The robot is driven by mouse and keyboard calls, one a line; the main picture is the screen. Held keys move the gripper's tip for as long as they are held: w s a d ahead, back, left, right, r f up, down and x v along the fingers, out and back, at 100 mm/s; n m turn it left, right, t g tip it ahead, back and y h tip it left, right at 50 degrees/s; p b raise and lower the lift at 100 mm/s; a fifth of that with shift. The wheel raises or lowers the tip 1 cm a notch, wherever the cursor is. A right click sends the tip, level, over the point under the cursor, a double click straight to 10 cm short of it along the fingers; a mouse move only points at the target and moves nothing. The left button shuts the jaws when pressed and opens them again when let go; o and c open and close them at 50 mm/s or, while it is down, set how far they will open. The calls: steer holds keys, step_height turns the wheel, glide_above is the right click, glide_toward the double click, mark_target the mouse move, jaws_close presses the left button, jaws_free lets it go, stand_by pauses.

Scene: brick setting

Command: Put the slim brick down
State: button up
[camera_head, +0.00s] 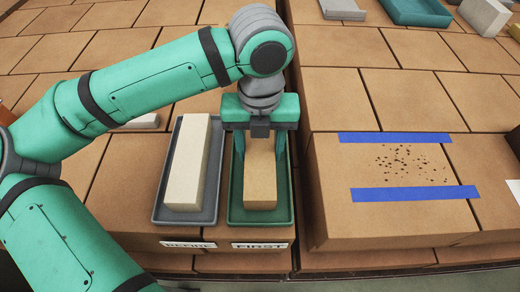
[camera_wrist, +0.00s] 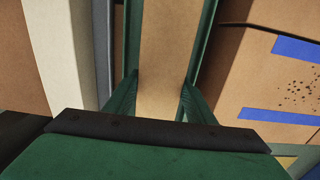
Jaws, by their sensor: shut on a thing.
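The slim brick is taken to be the tan brick (camera_head: 260,178), which lies lengthwise within the outline of the green tray (camera_head: 236,214) labelled FIRST. My gripper (camera_head: 261,150) is shut on its sides, reaching down from above. In the wrist view the tan brick (camera_wrist: 172,60) runs between my two green fingers (camera_wrist: 158,100). Whether its underside touches the tray floor cannot be told. A cream brick (camera_head: 188,165) lies in the grey tray (camera_head: 165,214) labelled REFINE, just left; it also shows in the wrist view (camera_wrist: 70,50).
Blue tape strips (camera_head: 415,193) bound a speckled patch (camera_head: 410,163) on the raised bricks to the right. A teal tray (camera_head: 418,12), a grey brick (camera_head: 484,15) and a pale block (camera_head: 342,9) sit at the back right. The brick surface between is clear.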

mark_target(260, 149)
steer(key=shift+f, duration=0.55)
steer(key=shift+f, duration=0.15)
steer(key=o, duration=1.6)
steer(key=shift+c, duration=0.2)
step_height(260, 149, up, 12)
steer(key=shift+r, duration=0.2)
